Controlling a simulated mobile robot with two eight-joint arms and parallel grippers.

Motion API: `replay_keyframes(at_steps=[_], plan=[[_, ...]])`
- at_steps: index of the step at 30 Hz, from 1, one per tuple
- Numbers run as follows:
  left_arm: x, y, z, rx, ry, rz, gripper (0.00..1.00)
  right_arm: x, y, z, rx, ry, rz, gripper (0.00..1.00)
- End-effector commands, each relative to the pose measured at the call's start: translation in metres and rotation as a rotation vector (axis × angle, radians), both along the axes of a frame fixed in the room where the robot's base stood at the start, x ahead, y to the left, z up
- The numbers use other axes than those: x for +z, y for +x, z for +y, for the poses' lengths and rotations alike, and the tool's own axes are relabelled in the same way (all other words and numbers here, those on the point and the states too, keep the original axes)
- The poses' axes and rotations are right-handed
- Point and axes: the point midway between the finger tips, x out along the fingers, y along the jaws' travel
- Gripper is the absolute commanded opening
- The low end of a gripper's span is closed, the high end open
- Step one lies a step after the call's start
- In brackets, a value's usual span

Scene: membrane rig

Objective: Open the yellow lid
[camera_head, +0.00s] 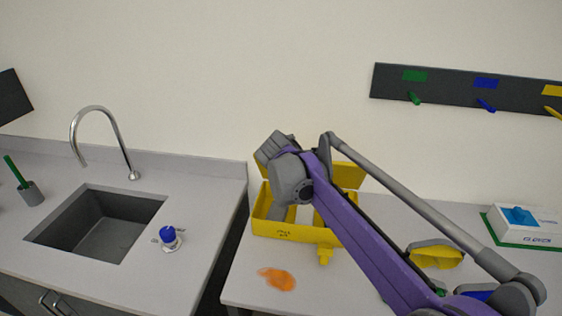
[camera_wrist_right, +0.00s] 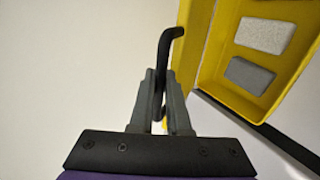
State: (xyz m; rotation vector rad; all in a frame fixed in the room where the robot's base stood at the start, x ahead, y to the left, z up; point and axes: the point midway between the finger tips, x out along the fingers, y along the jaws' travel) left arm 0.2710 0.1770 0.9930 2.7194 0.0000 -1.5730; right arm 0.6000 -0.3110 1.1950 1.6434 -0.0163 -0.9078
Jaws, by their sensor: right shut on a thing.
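The yellow box (camera_head: 288,231) stands on the right-hand table in the head view. Its yellow lid (camera_head: 347,175) is raised at the back, partly hidden by my right arm. In the right wrist view the yellow lid (camera_wrist_right: 193,40) shows as a steep panel beside the open box (camera_wrist_right: 248,98). My right gripper (camera_wrist_right: 160,88) is shut on a dark bent handle (camera_wrist_right: 166,50), close beside the lid. Where the handle joins the lid is hidden. In the head view my right wrist covers the box's middle, and the fingertips cannot be made out. My left gripper is not in view.
An orange spill (camera_head: 277,279) lies in front of the box. A yellow object (camera_head: 435,256) and a white box on a green base (camera_head: 525,227) are to the right. A sink (camera_head: 98,222) and a blue-topped item (camera_head: 168,236) are left, across a gap between counters.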

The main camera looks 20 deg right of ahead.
Motion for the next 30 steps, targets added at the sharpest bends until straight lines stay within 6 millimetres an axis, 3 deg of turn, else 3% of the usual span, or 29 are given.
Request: replay_keyframes(at_steps=[20,21,24,25,30], plan=[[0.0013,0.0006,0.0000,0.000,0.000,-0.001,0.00,0.0043,0.0074,-0.0102,0.002,0.024,0.036,0.00],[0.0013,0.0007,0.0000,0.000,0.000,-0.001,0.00,0.0043,0.0074,-0.0102,0.002,0.024,0.036,0.22],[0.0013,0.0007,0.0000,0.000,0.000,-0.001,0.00,0.0042,0.0073,-0.0102,0.002,0.025,0.035,0.40],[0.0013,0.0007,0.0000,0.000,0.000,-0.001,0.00,0.0042,0.0072,-0.0103,0.002,0.025,0.035,0.44],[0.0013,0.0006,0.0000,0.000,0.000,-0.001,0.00,0.0042,0.0071,-0.0105,0.001,0.024,0.035,0.44]])
